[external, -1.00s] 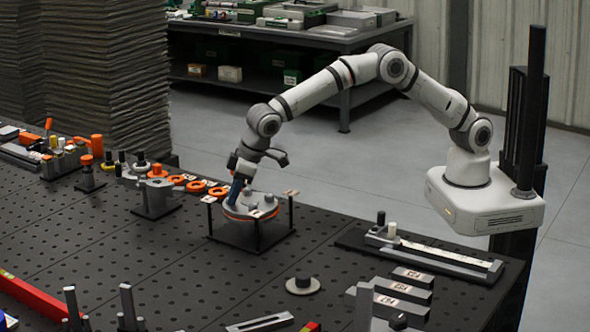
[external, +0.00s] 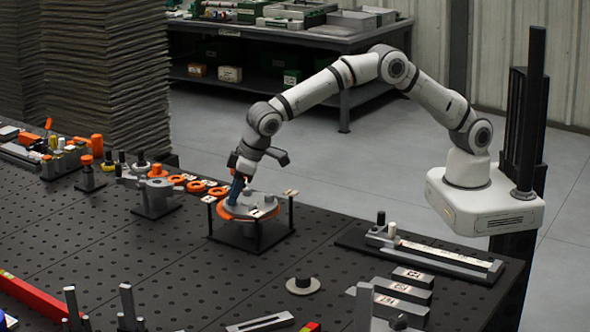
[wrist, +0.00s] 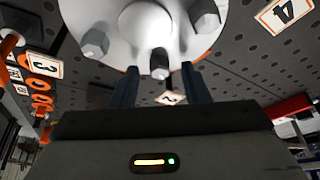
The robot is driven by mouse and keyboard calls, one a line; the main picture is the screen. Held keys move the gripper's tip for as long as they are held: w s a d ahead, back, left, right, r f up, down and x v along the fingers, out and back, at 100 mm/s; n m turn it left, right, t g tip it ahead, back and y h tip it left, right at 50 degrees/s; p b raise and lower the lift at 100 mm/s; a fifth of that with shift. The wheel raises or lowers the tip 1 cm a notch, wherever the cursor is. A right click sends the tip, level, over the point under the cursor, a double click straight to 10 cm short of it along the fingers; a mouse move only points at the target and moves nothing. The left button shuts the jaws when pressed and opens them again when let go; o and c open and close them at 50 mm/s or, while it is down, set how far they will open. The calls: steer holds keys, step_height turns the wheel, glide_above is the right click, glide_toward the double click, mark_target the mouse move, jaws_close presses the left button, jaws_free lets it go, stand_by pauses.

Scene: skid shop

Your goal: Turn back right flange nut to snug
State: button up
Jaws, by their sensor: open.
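The pale round flange (external: 262,203) sits on an orange ring on a dark stand in the external view. It fills the top of the wrist view (wrist: 128,15), with a white raised hub and grey hex nuts on it. One nut (wrist: 160,63) shows at the rim between the fingers of my gripper (wrist: 159,75). Other nuts are at the left (wrist: 95,43) and right (wrist: 205,14). My gripper (external: 237,192) is open, its blue fingers pointing down at the flange's left side. I cannot tell whether they touch the nut or which nut is the back right one.
Numbered tags stand around the flange, among them 3 (wrist: 43,66), 4 (wrist: 283,12) and 2 (wrist: 171,97). Orange rings (external: 195,187) and a grey fixture (external: 157,195) lie left of it. A rail fixture (external: 430,256) is at the right.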

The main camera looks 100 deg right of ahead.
mark_target(246, 202)
steer(key=b+v, duration=0.1)
steer(key=v, duration=0.6)
steer(key=shift+r, duration=0.15)
steer(key=shift+s, duration=0.1)
steer(key=s+d+r, duration=0.3)
steer(key=s+d, duration=0.1)
steer(key=s, duration=0.3)
steer(key=s+d+r+n, duration=0.1)
steer(key=s+d+r, duration=0.25)
steer(key=s, duration=0.35)
steer(key=s+d+r, duration=0.3)
steer(key=s+d, duration=0.1)
steer(key=s, duration=0.3)
steer(key=s+d+f, duration=0.2)
steer(key=s, duration=0.6)
steer(key=s+d+f, duration=0.1)
steer(key=s+f, duration=0.1)
steer(key=s, duration=0.7)
steer(key=s+d+f+n+g, duration=0.1)
steer(key=s+d+f, duration=0.1)
steer(key=s, duration=0.6)
steer(key=shift+s+d+y, duration=0.3)
steer(key=shift+s+y, duration=0.1)
steer(key=shift+f, duration=0.1)
